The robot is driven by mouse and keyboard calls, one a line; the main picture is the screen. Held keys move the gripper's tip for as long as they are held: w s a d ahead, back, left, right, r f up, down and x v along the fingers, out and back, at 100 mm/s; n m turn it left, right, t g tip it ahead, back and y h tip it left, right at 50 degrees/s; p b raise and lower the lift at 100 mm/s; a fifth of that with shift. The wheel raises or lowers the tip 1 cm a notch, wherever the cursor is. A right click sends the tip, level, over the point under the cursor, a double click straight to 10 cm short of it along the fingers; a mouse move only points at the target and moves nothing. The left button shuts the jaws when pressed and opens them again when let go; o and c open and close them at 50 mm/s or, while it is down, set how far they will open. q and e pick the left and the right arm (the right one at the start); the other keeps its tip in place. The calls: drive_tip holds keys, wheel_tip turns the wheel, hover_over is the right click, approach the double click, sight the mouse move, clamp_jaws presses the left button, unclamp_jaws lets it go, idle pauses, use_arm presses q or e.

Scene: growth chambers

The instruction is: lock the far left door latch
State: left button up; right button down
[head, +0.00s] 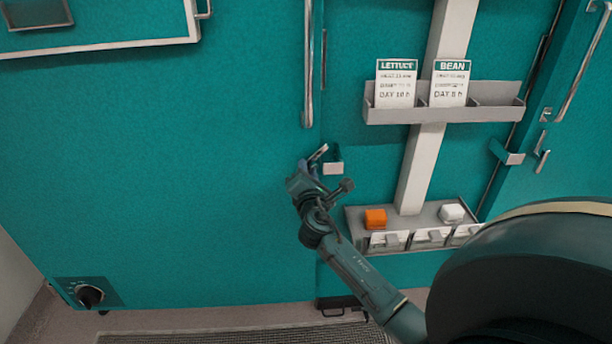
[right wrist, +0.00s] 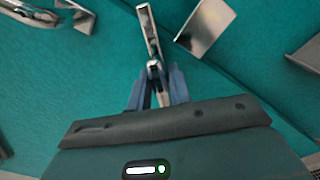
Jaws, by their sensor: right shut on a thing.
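The far left door (head: 170,150) is a large teal panel on the left of the head view and looks closed. Its latch is a small metal lever (head: 319,152), tilted, near the door's right edge below the long handle. My right gripper (head: 310,168) is shut on this lever; in the right wrist view the fingers (right wrist: 157,92) pinch its lower end and the lever (right wrist: 148,28) points up and away. An angled metal catch (head: 333,168) sits just right of the lever; it also shows in the right wrist view (right wrist: 207,25), apart from the lever. My left gripper is not in view.
A vertical bar handle (head: 307,70) stands above the latch. Right of it are a grey card shelf (head: 440,115) and a lower tray (head: 360,222) with an orange block (head: 375,219) and a white block (head: 452,213). Another door's latch (head: 542,153) is at the right.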

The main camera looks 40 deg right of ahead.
drive_tip(key=m, duration=0.1)
drive_tip(key=m+b, duration=0.1)
drive_tip(key=m, duration=0.1)
drive_tip(key=m+b, duration=0.1)
drive_tip(key=m, duration=0.1)
drive_tip(key=shift+d+f, duration=0.1)
drive_tip(key=shift+f, duration=0.2)
drive_tip(key=shift+s+m+b, duration=0.1)
drive_tip(key=shift+m+b, duration=0.25)
drive_tip(key=shift+m, duration=1.15)
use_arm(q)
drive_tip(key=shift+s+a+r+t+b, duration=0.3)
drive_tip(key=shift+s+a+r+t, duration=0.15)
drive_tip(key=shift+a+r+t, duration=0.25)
use_arm(e)
drive_tip(key=shift+m, duration=0.5)
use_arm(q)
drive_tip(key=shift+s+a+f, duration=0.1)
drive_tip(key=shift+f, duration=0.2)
use_arm(e)
drive_tip(key=c, duration=1.3)
unclamp_jaws()
